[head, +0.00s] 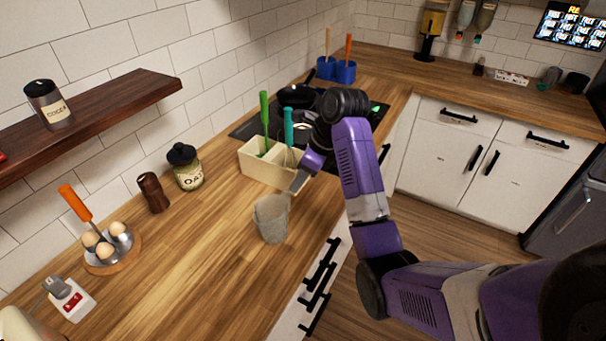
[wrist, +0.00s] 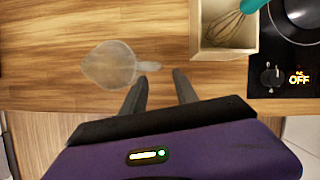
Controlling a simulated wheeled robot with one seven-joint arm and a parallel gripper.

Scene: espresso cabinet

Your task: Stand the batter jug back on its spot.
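The batter jug (head: 271,218), grey and translucent, stands upright on the wooden counter near its front edge. In the wrist view the jug (wrist: 106,65) is seen from above, left of my fingers, with its handle pointing right. My gripper (head: 297,182) is above the counter beside the jug, on the side towards the utensil box. In the wrist view my gripper (wrist: 160,76) has its two fingers apart with nothing between them. The handle's end lies just ahead of the fingertips. The jug's spot cannot be made out.
A cream utensil box (head: 262,170) with a whisk stands close behind my gripper, before the black hob (head: 248,129). An oats jar (head: 186,168), brown shaker (head: 153,192) and egg holder (head: 112,252) line the wall side. The counter left of the jug is clear.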

